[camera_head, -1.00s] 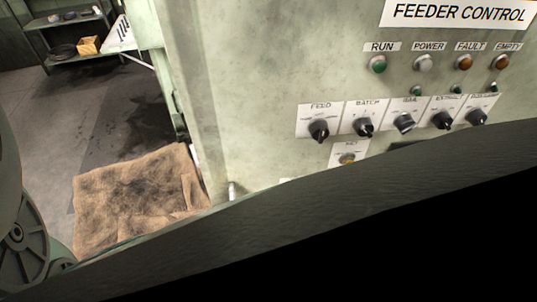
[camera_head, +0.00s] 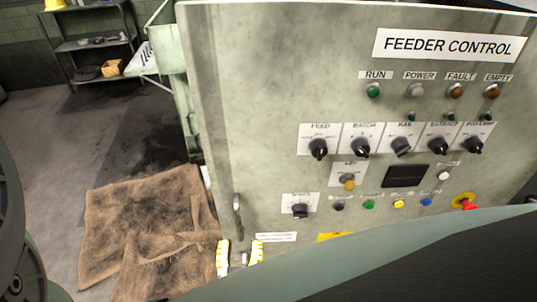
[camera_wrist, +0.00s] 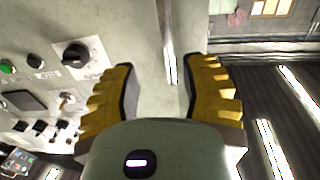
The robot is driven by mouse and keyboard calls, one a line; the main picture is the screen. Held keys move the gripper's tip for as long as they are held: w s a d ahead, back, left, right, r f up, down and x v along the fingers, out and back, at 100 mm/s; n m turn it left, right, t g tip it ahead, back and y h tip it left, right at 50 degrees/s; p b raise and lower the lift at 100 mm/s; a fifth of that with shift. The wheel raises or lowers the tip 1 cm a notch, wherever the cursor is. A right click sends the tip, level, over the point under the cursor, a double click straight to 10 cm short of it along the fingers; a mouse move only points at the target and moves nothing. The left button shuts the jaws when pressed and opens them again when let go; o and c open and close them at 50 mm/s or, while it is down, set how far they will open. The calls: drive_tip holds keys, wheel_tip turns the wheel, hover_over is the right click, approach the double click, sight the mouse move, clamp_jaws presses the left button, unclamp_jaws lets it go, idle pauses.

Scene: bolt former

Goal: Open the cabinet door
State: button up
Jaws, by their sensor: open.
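The pale green feeder control cabinet (camera_head: 270,120) fills the right of the head view. Its front appears shut. A slim metal handle (camera_head: 238,212) stands upright near the front's lower left edge. My gripper (camera_head: 240,252), with yellow ribbed fingers, is open and empty at the bottom of the head view, just below most of the handle. In the wrist view, the handle (camera_wrist: 168,45) lines up with the gap between the open fingers (camera_wrist: 163,75), nearer the right finger. I cannot tell whether either finger touches it.
The cabinet front carries several knobs, lamps and buttons, with a red emergency stop (camera_head: 466,203) at the right. A crumpled brown cloth (camera_head: 145,235) lies on the floor left of the cabinet. A shelf rack (camera_head: 95,45) stands at the back left. Bare floor (camera_head: 50,135) lies between.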

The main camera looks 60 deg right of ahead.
wheel_tip(320, 180, up, 10)
idle(0.9)
drive_tip(key=shift+f, duration=0.1)
drive_tip(key=shift+o, duration=0.2)
